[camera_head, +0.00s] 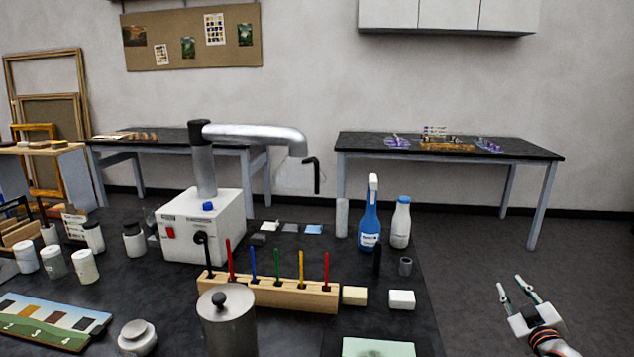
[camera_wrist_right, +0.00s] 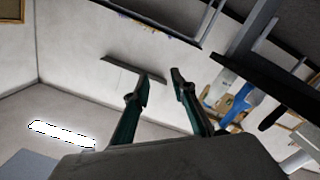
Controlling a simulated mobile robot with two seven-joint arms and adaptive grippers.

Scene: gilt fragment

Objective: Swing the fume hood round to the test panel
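The fume hood's white base box (camera_head: 203,228) stands on the dark worktable. Its grey post carries a silver arm (camera_head: 255,131) that reaches right. A translucent hood (camera_head: 294,177) hangs from the arm's end, with a black bent handle (camera_head: 316,175) on its right. A pale green panel (camera_head: 378,347), perhaps the test panel, lies at the front edge of the picture, partly cut off. My right gripper (camera_head: 511,284) is open and empty, right of the table and well away from the handle. Its open fingers also show in the right wrist view (camera_wrist_right: 160,78). My left gripper is out of view.
A blue spray bottle (camera_head: 369,216) and white bottle (camera_head: 400,223) stand right of the hood. A wooden rack (camera_head: 270,292) of coloured sticks and a metal canister (camera_head: 226,325) stand in front. The floor right of the table is clear.

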